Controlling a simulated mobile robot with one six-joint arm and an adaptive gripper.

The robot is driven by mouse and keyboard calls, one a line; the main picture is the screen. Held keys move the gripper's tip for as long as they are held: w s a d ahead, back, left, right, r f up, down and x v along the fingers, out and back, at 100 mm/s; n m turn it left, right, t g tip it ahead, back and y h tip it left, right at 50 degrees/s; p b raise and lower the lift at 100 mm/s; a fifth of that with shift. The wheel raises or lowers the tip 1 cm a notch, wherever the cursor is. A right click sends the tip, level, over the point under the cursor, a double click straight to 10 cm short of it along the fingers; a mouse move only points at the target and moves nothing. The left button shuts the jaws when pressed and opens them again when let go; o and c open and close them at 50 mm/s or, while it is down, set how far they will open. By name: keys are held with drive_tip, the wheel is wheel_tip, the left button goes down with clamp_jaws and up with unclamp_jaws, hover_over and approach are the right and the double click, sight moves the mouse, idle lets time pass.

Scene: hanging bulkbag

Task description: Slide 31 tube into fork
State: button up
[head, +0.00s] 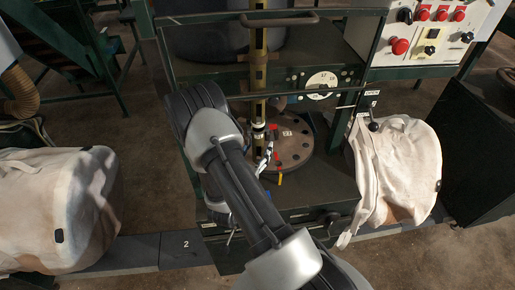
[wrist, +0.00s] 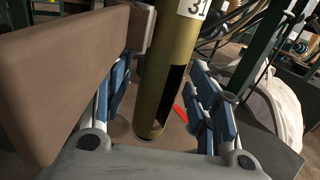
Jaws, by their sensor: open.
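The 31 tube (wrist: 177,45) is a brass-coloured upright tube with a white "31" label and a dark slot in its side. In the wrist view it stands, looking slightly tilted, between the fingers of my gripper (wrist: 163,100). The blue-padded fingers are open, with gaps visible on both sides of the tube. In the head view a brass upright (head: 259,80) runs down the middle of the frame, and my gripper (head: 266,150) is small and partly hidden beside its lower part. I cannot clearly make out the fork.
A large brown block (wrist: 65,85) fills the left of the wrist view, close to my gripper. A round plate with holes (head: 294,150) lies behind my arm. White bulk bags (head: 60,205) and (head: 400,170) flank the dark green frame. A control panel (head: 430,30) stands upper right.

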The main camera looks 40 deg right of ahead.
drive_tip(key=v, duration=1.2)
